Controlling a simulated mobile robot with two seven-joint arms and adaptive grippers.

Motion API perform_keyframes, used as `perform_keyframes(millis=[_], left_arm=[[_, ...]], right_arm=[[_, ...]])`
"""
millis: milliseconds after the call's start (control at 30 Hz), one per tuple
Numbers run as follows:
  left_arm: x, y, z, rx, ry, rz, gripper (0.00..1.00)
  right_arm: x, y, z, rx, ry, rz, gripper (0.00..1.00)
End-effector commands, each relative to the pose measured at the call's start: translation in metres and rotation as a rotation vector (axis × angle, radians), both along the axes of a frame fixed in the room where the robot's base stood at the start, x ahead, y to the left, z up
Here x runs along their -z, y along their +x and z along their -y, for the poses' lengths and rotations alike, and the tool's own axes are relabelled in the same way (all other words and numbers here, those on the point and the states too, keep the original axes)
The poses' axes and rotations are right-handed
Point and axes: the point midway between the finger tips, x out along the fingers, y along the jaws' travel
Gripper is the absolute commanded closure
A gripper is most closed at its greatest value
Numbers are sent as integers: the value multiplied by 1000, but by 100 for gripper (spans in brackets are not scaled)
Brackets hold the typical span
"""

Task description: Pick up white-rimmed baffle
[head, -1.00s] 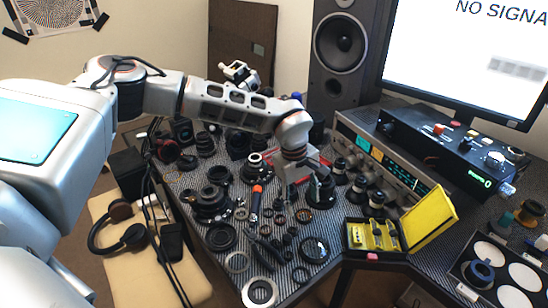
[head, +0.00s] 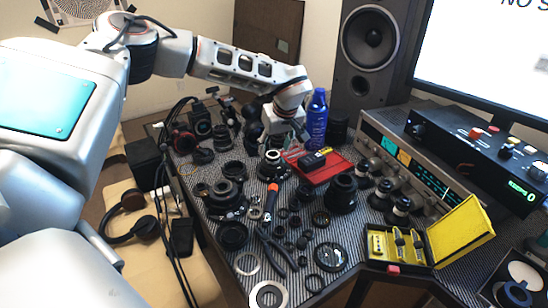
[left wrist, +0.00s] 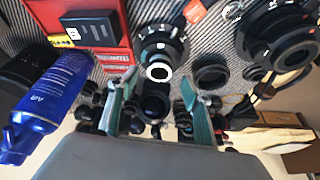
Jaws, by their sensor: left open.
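A dark round part with a bright white rim stands on the striped mat, and I take it for the white-rimmed baffle (left wrist: 158,72); in the head view the baffle (head: 272,156) is small, just below my left gripper. My left gripper (head: 287,140) reaches in over the back of the mat. In the left wrist view its two green-lined fingers (left wrist: 156,108) are apart, with nothing gripped. The white rim lies just beyond the gap between the fingertips, and a dark cylinder shows in that gap. My right gripper is not in view.
A blue spray can (head: 317,120) and a red tray (head: 325,168) with black blocks stand close right of the gripper. Several lens parts crowd the mat, with an orange-handled tool (head: 271,198) among them. A yellow case (head: 463,232) lies open at the right.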

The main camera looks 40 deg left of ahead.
Motion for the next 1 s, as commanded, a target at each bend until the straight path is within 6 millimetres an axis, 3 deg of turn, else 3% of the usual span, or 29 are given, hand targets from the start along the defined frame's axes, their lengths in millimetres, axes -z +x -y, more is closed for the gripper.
perform_keyframes(millis=[33,133,400,533,867,1000], left_arm=[[16,1,-3,-2,0,-9,51],[26,4,-7,-1,0,-6,51],[25,6,-8,0,0,0,51],[25,6,-8,0,0,0,79],[25,5,-8,1,0,-2,79],[15,6,-8,0,-1,1,79]], right_arm=[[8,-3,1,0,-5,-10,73],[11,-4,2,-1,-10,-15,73],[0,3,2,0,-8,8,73],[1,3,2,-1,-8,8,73],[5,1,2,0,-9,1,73],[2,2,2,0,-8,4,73]])
